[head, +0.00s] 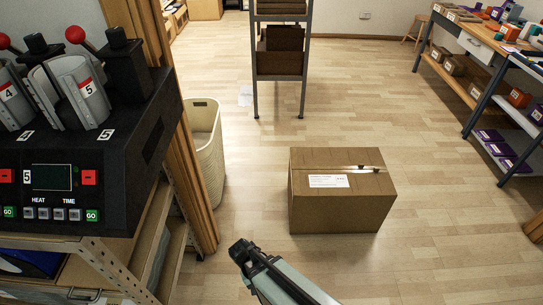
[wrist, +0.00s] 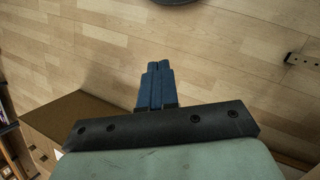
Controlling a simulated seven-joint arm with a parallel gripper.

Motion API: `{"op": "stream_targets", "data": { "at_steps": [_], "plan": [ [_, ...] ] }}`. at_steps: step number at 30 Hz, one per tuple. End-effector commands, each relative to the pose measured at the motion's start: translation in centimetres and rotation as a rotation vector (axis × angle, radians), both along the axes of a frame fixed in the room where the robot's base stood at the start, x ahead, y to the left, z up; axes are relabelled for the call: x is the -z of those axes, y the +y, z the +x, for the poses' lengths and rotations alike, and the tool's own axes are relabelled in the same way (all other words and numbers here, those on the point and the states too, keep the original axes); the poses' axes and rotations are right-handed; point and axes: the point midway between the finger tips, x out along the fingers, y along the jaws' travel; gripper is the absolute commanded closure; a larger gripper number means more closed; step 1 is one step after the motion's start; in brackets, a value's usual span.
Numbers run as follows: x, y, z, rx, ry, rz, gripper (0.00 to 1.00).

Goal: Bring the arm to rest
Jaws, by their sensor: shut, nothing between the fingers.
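My gripper is shut and empty. In the wrist view its blue fingers (wrist: 157,84) are pressed together over the bare wooden floor (wrist: 230,50). In the head view my arm reaches up from the bottom edge, and its dark end (head: 241,252) is in the open space between the shelf at left and the cardboard box (head: 338,200). The fingers cannot be made out in the head view.
A mug press (head: 85,150) with red-knobbed levers stands on a shelf unit (head: 100,265) at left. A pale bin (head: 205,150) is beside it. A rack (head: 278,80) stands behind the box. A cluttered workbench (head: 480,45) is at right. Floor around the box is clear.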

Motion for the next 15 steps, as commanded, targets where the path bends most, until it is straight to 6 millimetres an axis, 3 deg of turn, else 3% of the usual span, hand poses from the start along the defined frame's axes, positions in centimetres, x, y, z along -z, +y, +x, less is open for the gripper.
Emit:
{"op": "stream_targets", "data": {
  "at_steps": [3,15],
  "plan": [
    [1.3,-3.3,-0.6,0.056,0.041,0.008,1.0],
    [4.9,-12.0,-4.3,0.231,0.162,0.065,1.0]
  ]
}}
